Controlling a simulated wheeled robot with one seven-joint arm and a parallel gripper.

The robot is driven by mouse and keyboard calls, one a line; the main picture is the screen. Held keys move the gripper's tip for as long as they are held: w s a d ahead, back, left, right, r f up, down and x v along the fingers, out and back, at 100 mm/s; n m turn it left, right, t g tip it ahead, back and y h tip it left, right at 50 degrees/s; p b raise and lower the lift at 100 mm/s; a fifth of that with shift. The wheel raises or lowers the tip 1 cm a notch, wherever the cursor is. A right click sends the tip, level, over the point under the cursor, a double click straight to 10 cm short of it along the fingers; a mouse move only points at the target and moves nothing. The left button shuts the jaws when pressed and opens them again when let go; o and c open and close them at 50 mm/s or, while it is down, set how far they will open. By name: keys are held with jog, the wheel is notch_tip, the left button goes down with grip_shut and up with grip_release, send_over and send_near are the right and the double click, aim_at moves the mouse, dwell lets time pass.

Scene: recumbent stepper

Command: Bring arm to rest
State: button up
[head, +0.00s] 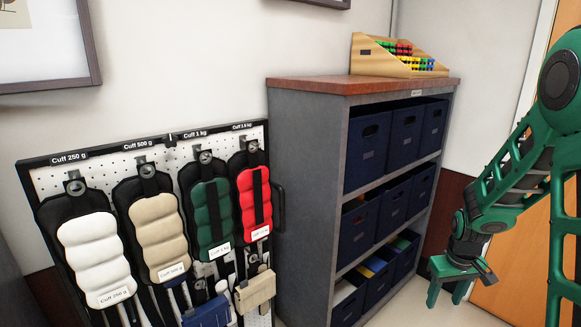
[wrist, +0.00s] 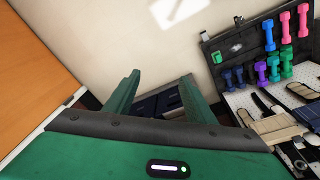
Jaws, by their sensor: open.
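My gripper (head: 449,287) is at the right of the head view, at the end of my green arm, hanging low to the right of the grey shelf unit. Its fingers point downward and nothing is between them. In the wrist view my gripper (wrist: 158,100) shows its two green fingers spread apart, with wall and dark bins visible in the gap. It touches nothing that I can see.
A grey shelf (head: 305,190) with blue bins (head: 369,147) stands near my arm. A pegboard rack (head: 45,183) of weighted cuffs is at left. A wooden door (head: 505,295) is behind my arm. Dumbbells (wrist: 285,28) hang on a rack in the wrist view.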

jog(key=s+r+m, duration=0.2)
jog(key=s+r, duration=0.3)
jog(key=s, duration=0.4)
jog(key=s+r+m, duration=0.2)
jog(key=s+r, duration=0.4)
jog(key=s, duration=0.4)
jog(key=s+r+m+g, duration=0.1)
jog(key=s+r+m, duration=0.1)
jog(key=s+r, duration=0.3)
jog(key=s+a, duration=0.1)
jog(key=s, duration=0.3)
jog(key=shift+s+r+m+y, duration=0.2)
jog(key=shift+m+y, duration=0.2)
